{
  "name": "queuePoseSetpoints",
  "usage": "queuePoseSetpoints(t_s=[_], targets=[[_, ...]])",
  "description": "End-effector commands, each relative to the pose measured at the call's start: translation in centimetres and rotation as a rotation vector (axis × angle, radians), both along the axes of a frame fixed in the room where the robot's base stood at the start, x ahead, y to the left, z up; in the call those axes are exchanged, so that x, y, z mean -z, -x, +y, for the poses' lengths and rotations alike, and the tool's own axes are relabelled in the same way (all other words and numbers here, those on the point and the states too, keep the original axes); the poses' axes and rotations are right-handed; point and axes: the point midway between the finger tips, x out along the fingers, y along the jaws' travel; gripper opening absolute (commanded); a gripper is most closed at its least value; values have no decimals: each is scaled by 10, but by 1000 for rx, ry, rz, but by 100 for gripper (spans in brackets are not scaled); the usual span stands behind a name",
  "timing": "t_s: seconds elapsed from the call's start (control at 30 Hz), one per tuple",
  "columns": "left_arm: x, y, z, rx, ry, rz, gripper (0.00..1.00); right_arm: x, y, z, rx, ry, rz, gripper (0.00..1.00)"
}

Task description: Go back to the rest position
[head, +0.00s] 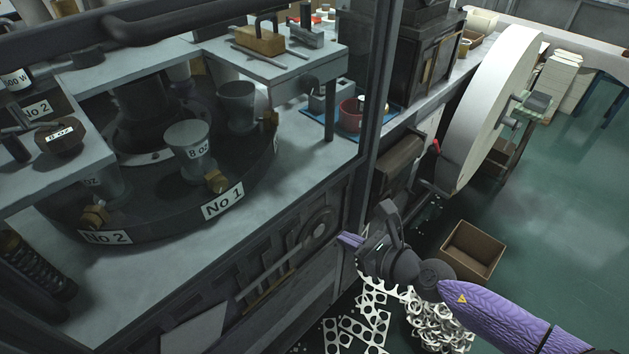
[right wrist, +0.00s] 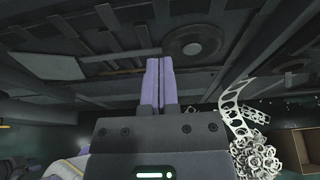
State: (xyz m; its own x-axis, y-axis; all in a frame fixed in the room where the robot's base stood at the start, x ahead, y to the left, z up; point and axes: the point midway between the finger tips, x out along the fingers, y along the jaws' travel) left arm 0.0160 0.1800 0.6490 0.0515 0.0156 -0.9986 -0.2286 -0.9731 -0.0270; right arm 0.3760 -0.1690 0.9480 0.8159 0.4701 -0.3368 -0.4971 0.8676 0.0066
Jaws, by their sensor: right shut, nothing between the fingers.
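My right gripper (head: 350,241) is at the lower right of the machine's front side in the head view, beside the dark frame post. Its purple fingers are shut together with nothing between them, as the right wrist view (right wrist: 161,82) also shows. The fingers point toward the machine's lower front panel (right wrist: 110,50). My right arm (head: 500,315) comes in from the lower right. My left gripper is in neither view.
The cup machine's turntable (head: 150,232) with metal cup forms fills the left. A dark post (head: 377,90) stands near my right gripper. A large white roll (head: 490,110), an open cardboard box (head: 472,250) and punched paper scrap (head: 440,325) lie to the right. Green floor (head: 560,220) is clear beyond.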

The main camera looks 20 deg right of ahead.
Motion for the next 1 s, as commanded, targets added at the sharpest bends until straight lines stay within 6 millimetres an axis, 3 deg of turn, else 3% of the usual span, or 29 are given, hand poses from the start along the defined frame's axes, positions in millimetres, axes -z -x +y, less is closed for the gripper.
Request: queuePoseSetpoints(t_s=[0.07, 0.13, 0.23, 0.3, 0.37, 0.4, 0.5, 0.57, 0.6, 0.73, 1.0], targets=[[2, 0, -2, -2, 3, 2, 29, 15, 2, -6, 74, -89, 67, 0], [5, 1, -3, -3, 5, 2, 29, 54, 10, -22, 281, -328, 236, 0], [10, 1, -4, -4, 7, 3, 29, 141, 52, -50, 770, -813, 547, 0], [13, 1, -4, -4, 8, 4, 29, 198, 100, -61, 1141, -1120, 708, 0], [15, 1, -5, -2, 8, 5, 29, 239, 150, -63, 1457, -1340, 801, 0], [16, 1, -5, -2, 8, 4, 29, 261, 184, -60, 1662, -1464, 836, 0], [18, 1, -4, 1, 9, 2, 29, 298, 265, -43, 2123, -1690, 850, 0], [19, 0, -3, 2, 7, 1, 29, 310, 304, -31, 2343, -1771, 819, 0], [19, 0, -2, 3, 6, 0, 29, 314, 324, -24, -2441, 1791, -786, 0], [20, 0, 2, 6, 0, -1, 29, 319, 360, -11, -2359, 1643, -638, 0], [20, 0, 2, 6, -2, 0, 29, 319, 364, -9, -2347, 1627, -619, 0]])
